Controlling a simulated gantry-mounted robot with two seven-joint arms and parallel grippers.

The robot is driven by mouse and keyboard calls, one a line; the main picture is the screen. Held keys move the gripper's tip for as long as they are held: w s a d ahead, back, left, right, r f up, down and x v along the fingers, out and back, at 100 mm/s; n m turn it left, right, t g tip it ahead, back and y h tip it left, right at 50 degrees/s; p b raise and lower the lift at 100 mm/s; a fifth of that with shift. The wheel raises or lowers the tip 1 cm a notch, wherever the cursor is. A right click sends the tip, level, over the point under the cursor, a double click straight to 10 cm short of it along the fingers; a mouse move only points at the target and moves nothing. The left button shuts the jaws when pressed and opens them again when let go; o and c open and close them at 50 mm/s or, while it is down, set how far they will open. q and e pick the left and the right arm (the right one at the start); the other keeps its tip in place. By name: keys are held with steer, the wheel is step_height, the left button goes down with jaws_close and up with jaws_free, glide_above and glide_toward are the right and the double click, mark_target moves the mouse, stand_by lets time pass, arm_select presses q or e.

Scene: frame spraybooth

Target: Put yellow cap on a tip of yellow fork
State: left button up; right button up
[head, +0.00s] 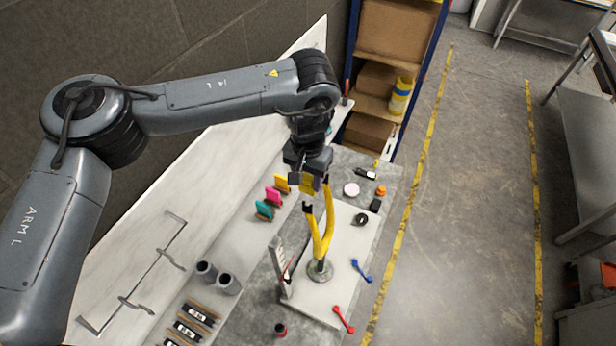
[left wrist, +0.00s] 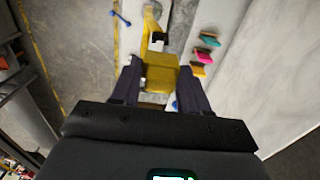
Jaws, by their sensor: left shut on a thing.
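The yellow fork (head: 328,230) stands upright on a round metal base (head: 320,268), with two prongs pointing up. Its left prong ends in a bare dark tip (head: 307,208); the top of the right prong is close to my gripper and partly hidden. My left gripper (head: 309,184) is above the fork, shut on the yellow cap (head: 306,181). In the left wrist view the cap (left wrist: 160,76) sits between the two dark fingers, with part of the fork (left wrist: 150,25) beyond it. I cannot tell whether the cap touches the right prong. My right gripper is out of view.
Yellow, teal and pink blocks (head: 273,196) stand left of the fork. A blue tool (head: 361,271) and a red tool (head: 343,320) lie to its right. A black tape roll (head: 360,219) and a white disc (head: 351,189) lie behind. Two grey cups (head: 217,278) stand front left.

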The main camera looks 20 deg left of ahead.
arm_select(q)
steer(key=shift+f, duration=0.2)
steer(key=shift+f+b, duration=1.2)
steer(key=shift+f, duration=1.05)
steer(key=shift+p, duration=0.4)
steer(key=shift+f+b, duration=0.85)
steer(key=shift+f, duration=1.2)
steer(key=o, duration=1.1)
